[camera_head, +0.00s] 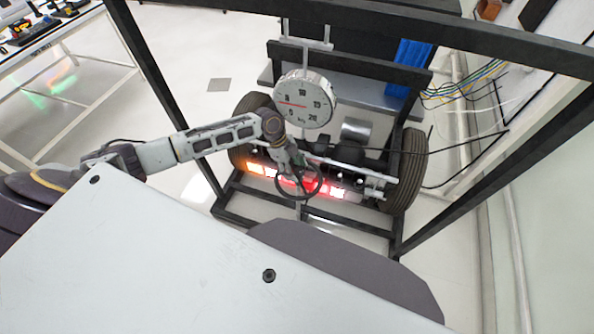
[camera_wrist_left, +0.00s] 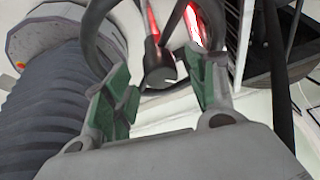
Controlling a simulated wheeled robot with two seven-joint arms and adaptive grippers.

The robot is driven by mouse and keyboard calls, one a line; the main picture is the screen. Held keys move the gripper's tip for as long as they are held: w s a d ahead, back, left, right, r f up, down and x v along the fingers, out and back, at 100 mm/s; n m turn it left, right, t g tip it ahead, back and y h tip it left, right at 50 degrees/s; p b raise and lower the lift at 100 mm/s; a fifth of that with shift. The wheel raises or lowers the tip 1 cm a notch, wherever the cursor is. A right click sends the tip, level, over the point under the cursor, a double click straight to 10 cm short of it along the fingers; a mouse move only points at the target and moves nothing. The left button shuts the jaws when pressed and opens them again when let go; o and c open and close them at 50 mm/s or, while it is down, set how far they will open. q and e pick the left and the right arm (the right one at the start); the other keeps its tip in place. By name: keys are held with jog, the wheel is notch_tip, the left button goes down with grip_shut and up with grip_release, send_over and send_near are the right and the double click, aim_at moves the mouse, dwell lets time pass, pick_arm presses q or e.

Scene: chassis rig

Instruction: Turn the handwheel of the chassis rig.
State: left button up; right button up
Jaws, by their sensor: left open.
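The handwheel (camera_head: 321,187) is a thin dark ring in front of the lit tail-lamp bar of the chassis rig (camera_head: 345,222), near the middle of the head view. My left gripper (camera_head: 297,170) is at the handwheel, overlapping its upper left part. In the left wrist view the gripper (camera_wrist_left: 165,88) is open, with green pads on both fingers. The handwheel's dark hub (camera_wrist_left: 158,70) and spokes show between and beyond the fingertips. Parts of its rim pass behind the fingers. I cannot tell whether a finger touches the rim. My right gripper is not in view.
A round dial gauge (camera_head: 305,98) hangs above the handwheel. Tyres (camera_head: 405,170) stand at both ends of the axle. Dark frame posts (camera_head: 160,85) and a top beam surround the rig. Cables (camera_head: 465,82) run at the right. A table (camera_head: 75,40) stands far left.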

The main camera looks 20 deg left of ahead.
pick_arm(q)
jog(key=a, duration=1.1)
jog(key=shift+s+a, duration=0.2)
jog(key=shift+s, duration=0.15)
jog(key=shift+d, duration=0.1)
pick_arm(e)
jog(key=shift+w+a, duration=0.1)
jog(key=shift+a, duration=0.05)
